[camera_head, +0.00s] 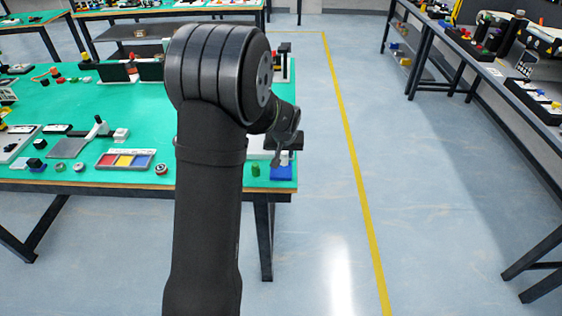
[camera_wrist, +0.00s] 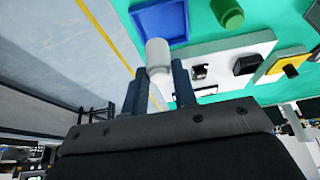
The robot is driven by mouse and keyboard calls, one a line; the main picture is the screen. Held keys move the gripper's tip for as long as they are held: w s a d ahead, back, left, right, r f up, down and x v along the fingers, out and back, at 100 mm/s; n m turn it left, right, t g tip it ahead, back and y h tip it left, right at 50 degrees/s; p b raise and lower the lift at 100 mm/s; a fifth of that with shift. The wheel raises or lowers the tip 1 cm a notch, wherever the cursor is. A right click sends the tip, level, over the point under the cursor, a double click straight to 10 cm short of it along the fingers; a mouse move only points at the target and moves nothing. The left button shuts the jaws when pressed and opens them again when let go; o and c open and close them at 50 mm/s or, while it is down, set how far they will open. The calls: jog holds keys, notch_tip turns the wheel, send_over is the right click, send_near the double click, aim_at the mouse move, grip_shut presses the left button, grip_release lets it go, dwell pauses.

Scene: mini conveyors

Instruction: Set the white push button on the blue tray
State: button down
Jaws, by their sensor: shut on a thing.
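A white push button (camera_wrist: 158,57) is held between the fingertips of my gripper (camera_wrist: 157,82) in the wrist view. The blue tray (camera_wrist: 160,22) lies on the green table just beyond the button in that view, and its inside looks empty. In the head view the blue tray (camera_head: 281,172) sits at the table's near right corner. My gripper (camera_head: 284,152) is just above and behind it there, partly hidden by my arm. I cannot tell the height between button and tray.
A green cylinder (camera_wrist: 229,14) stands beside the tray. A white panel (camera_wrist: 221,70) with dark parts lies close to my gripper. A tray with red, yellow and blue sections (camera_head: 126,159) lies further left on the green table (camera_head: 60,105). The floor right of the table is clear.

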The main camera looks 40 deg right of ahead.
aim_at(281, 156)
jog(key=shift+w+f, duration=0.45)
jog(key=shift+w, duration=0.25)
jog(key=shift+f, duration=1.95)
jog(key=shift+f, duration=0.15)
jog(key=c, duration=1.2)
grip_release()
jog(key=shift+o, duration=0.2)
jog(key=shift+a+r, duration=0.1)
jog(key=shift+r, duration=0.3)
jog(key=v, duration=1.1)
jog(key=shift+r, duration=0.25)
jog(key=shift+a, duration=0.1)
